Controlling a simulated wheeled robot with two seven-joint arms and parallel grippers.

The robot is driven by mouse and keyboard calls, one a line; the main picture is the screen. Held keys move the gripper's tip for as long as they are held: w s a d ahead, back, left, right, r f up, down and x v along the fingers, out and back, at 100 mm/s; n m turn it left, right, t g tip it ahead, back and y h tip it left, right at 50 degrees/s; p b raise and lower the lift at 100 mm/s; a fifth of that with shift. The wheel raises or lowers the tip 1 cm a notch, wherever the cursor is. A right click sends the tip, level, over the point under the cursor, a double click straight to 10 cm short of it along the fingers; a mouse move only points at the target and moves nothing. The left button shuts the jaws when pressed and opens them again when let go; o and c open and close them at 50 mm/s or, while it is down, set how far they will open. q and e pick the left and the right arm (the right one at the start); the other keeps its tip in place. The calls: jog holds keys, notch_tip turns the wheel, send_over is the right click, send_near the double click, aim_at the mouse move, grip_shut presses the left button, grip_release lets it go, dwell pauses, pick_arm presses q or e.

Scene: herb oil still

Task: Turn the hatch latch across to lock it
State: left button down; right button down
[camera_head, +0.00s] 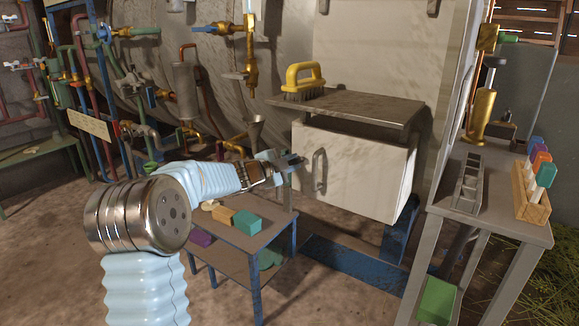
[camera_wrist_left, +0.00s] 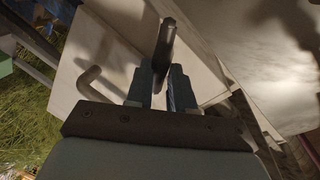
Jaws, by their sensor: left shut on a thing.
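The hatch is a white, stained panel (camera_head: 365,175) below a grey shelf, and it looks closed in the head view. A grey curved handle (camera_head: 320,172) is on its left part, and it also shows in the left wrist view (camera_wrist_left: 88,82). My left gripper (camera_head: 292,162) is at the hatch's left edge. In the left wrist view its fingers (camera_wrist_left: 162,92) are shut on a grey bar, which looks like the latch (camera_wrist_left: 164,45). The bar's far end sticks out beyond the fingertips. In the head view the gripper mostly hides the latch. My right gripper is not in view.
A grey shelf (camera_head: 350,107) with a yellow-handled brush (camera_head: 303,82) juts out above the hatch. A low table (camera_head: 275,240) with coloured blocks stands below my left arm. A grey bench (camera_head: 490,215) with a wooden rack (camera_head: 531,192) stands at the right.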

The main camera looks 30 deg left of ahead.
pick_arm(q)
jog(key=shift+d+f+m+y+b, duration=0.15)
jog(key=shift+m+y+b, duration=0.25)
jog(key=shift+m+b, duration=0.8)
jog(key=shift+d+f+m+y+b, duration=0.15)
jog(key=shift+m+y+b, duration=0.25)
jog(key=shift+m+b, duration=0.8)
jog(key=shift+m+p, duration=0.3)
jog(key=shift+m, duration=0.1)
jog(key=c, duration=1)
grip_release()
